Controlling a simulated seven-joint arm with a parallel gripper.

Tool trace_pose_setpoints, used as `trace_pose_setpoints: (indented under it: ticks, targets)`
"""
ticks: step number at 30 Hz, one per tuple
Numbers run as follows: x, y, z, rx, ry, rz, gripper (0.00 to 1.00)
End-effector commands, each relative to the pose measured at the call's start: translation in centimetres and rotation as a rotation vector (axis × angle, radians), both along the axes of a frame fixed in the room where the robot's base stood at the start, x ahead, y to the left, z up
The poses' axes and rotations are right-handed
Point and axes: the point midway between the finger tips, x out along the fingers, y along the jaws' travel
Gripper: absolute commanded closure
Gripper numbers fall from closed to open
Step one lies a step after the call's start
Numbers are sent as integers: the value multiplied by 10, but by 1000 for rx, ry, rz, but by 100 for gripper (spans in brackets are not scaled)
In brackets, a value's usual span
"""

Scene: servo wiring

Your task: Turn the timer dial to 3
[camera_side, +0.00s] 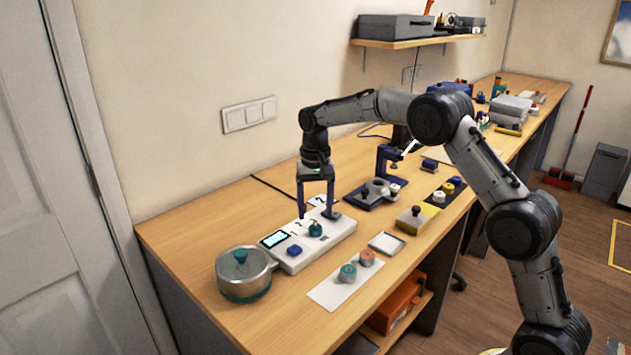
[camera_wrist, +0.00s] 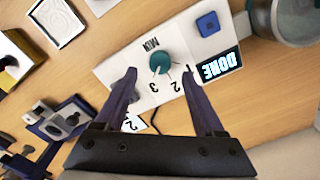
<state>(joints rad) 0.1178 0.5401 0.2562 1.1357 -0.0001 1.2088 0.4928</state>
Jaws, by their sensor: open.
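The timer is a white box (camera_side: 338,231) on the wooden bench, and it also shows in the wrist view (camera_wrist: 120,66). Its teal dial (camera_side: 315,229) is a round knob, seen from above in the wrist view (camera_wrist: 160,63). Marks 1, 2, 3 and MIN are printed around the dial; which mark it points to is hard to tell. The lit display (camera_wrist: 219,65) reads DONE, upside down in the wrist view. A blue button (camera_wrist: 208,23) sits beside it. My gripper (camera_side: 317,212) is open and points down, its fingers on either side of the dial in the wrist view (camera_wrist: 158,73), apparently not touching it.
A lidded steel pot (camera_side: 243,275) stands close to the timer's left end. A white mat (camera_side: 330,293) with two round pieces and a white tray (camera_side: 386,243) lie in front.

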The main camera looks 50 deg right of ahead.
Motion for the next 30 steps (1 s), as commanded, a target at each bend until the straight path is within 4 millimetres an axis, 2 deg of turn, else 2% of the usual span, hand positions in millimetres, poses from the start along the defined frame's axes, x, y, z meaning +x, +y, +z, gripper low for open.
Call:
trace_pose_setpoints:
  ticks: [1, 6, 12, 18, 28, 30]
  targets:
    - [1, 0, 13, 0, -6, 0, 29]
    - [1, 0, 49, -1, -4, 0, 29]
    - [1, 0, 80, 0, -2, 0, 29]
    - [0, 0, 93, -1, -1, 0, 29]
    - [0, 1, 94, -1, -1, 2, 29]
    - [-1, 3, 103, -2, -18, 5, 29]
